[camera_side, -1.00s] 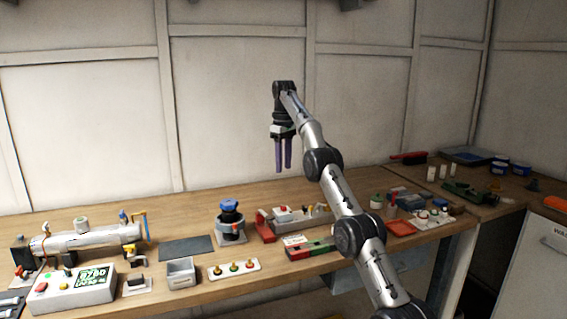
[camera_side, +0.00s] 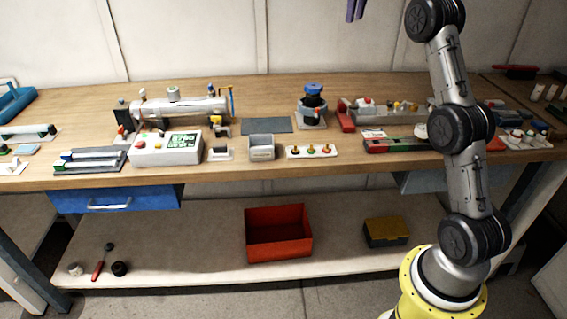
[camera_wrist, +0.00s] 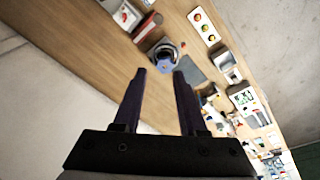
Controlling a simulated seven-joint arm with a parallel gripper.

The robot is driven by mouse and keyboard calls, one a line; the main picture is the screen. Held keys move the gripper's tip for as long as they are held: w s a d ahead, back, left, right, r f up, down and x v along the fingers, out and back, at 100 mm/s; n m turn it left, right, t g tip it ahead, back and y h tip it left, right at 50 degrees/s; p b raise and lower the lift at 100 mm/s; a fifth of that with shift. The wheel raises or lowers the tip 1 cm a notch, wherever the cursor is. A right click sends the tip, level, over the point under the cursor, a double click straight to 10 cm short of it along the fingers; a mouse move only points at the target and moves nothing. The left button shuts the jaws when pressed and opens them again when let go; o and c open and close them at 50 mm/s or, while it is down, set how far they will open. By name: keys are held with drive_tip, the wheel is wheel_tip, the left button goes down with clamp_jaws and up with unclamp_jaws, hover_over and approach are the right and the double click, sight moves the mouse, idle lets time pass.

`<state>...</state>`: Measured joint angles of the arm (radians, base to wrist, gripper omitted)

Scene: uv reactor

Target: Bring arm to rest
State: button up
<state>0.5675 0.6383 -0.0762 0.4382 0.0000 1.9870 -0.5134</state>
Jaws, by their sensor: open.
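My gripper (camera_wrist: 160,78) shows in the wrist view with its two dark purple fingers apart and nothing between them. In the side view only its finger ends (camera_side: 355,10) show at the top edge; the rest is cut off by the frame. It is high above the wooden bench (camera_side: 270,90), near the back wall, touching nothing. Below it on the bench stands a blue-capped device in a grey holder (camera_side: 312,112), which also shows beyond the fingers in the wrist view (camera_wrist: 165,55).
The bench holds a silver reactor tube (camera_side: 180,108), a control box with a green display (camera_side: 165,148), a grey bin (camera_side: 261,148) and a three-button panel (camera_side: 311,152). A red bin (camera_side: 278,232) stands on the lower shelf. The air around my gripper is clear.

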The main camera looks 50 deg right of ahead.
drive_tip(key=s+a+r+n+t, duration=0.1)
drive_tip(key=s+a+r, duration=0.25)
drive_tip(key=a, duration=0.45)
drive_tip(key=s+a+r+n, duration=0.1)
drive_tip(key=s+a+r, duration=0.25)
drive_tip(key=a, duration=0.45)
drive_tip(key=s+a+f+t, duration=0.2)
drive_tip(key=s+a+f, duration=0.45)
drive_tip(key=s, duration=0.35)
drive_tip(key=s+a+f, duration=0.2)
drive_tip(key=s+f, duration=0.2)
drive_tip(key=f, duration=0.5)
drive_tip(key=s+a+f+m+t+y, duration=0.1)
drive_tip(key=s+f, duration=0.3)
drive_tip(key=f, duration=0.5)
drive_tip(key=shift+s+a+f, duration=0.2)
drive_tip(key=shift+a+f, duration=0.1)
drive_tip(key=shift+a, duration=0.25)
